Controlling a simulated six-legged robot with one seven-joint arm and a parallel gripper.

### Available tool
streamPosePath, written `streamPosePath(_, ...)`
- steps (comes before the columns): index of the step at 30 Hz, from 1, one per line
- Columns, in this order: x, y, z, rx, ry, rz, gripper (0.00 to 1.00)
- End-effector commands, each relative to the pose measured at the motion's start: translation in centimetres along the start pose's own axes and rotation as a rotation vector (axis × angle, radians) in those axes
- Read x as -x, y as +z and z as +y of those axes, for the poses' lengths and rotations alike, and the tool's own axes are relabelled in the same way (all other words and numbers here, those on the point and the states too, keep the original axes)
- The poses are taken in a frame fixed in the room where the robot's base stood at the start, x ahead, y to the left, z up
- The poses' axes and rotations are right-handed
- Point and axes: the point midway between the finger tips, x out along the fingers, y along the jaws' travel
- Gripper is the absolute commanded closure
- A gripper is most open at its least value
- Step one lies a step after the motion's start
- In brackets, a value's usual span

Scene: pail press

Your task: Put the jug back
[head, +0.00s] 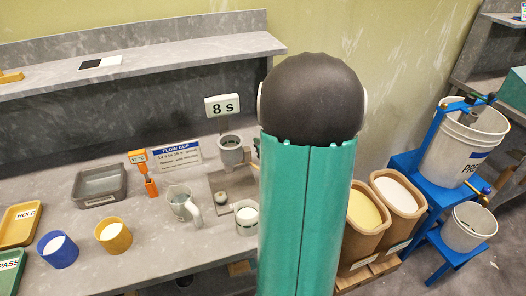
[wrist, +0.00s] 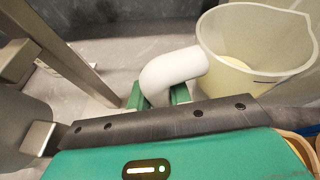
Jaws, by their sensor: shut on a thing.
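In the wrist view a cream, translucent jug (wrist: 255,40) with a pouring lip stands at the upper right. My gripper (wrist: 158,96) is shut on its thick white handle (wrist: 172,68), green fingers on either side. A pale yellowish patch shows inside the jug; I cannot tell how full it is. In the head view my green arm covers the gripper and this jug. Another whitish jug (head: 179,203) with a handle stands on the bench, clear of my arm.
The flow cup (head: 231,152) on its metal stand is left of my arm; a metal post (wrist: 62,50) is close in the wrist view. A small white cup (head: 246,216), blue cup (head: 58,253) and yellow cup (head: 114,238) stand on the bench. Tan tubs (head: 366,235) stand right.

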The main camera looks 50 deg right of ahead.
Motion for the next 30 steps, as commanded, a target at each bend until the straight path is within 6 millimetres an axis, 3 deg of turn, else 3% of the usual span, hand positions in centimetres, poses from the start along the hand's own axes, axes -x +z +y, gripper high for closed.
streamPosePath(9,-5.0,-3.1,-1.5,-0.002,0.0,0.002,1.0)
streamPosePath(16,-6.4,-4.0,-1.9,-0.001,0.0,0.002,1.0)
streamPosePath(22,-7.5,-6.6,-1.6,-0.001,0.002,0.003,1.0)
streamPosePath(30,-7.5,-6.7,-1.6,0.0,0.0,0.0,1.0)
